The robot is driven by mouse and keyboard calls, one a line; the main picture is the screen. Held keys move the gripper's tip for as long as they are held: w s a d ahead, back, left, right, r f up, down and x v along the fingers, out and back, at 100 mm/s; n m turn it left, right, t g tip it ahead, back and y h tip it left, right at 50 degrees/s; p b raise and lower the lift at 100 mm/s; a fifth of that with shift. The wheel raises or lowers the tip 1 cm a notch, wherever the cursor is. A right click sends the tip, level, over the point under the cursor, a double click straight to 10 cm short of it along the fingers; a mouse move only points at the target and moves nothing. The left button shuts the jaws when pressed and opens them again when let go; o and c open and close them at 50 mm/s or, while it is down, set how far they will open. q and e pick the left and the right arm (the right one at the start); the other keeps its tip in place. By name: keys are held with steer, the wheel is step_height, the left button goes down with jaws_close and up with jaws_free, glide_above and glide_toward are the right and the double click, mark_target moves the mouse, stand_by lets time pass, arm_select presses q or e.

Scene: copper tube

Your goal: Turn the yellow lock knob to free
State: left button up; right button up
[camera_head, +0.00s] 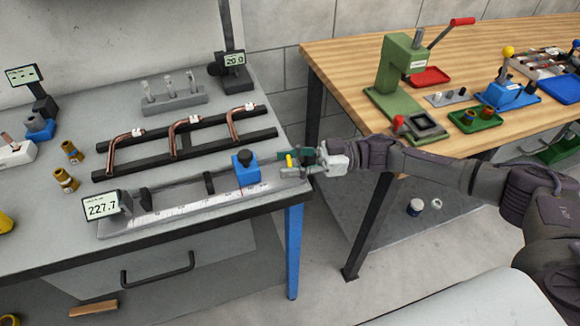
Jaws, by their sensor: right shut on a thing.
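The measuring rail (215,196) lies along the front of the grey bench, with a display (102,206) reading 227.7 at its left end. A blue slider block (246,174) with a black knob on top sits near its right end. The knob's exact angle is too small to tell. My left gripper is not in view.
A black rack (188,149) with bent copper tubes stands behind the rail. Brass fittings (66,180) are at the left. A wooden table (345,60) with a green press (401,72) and trays stands at the right, beyond a floor gap.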

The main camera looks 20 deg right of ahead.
mark_target(289, 161)
steer(key=shift+n+g+b, duration=0.85)
steer(key=shift+n+g, duration=0.35)
steer(key=shift+g, duration=0.7)
steer(key=shift+r, duration=0.1)
steer(key=o, duration=1.2)
steer(key=shift+a, duration=0.1)
steer(key=shift+c, duration=0.2)
step_height(289, 161, up, 10)
steer(key=shift+f, duration=0.1)
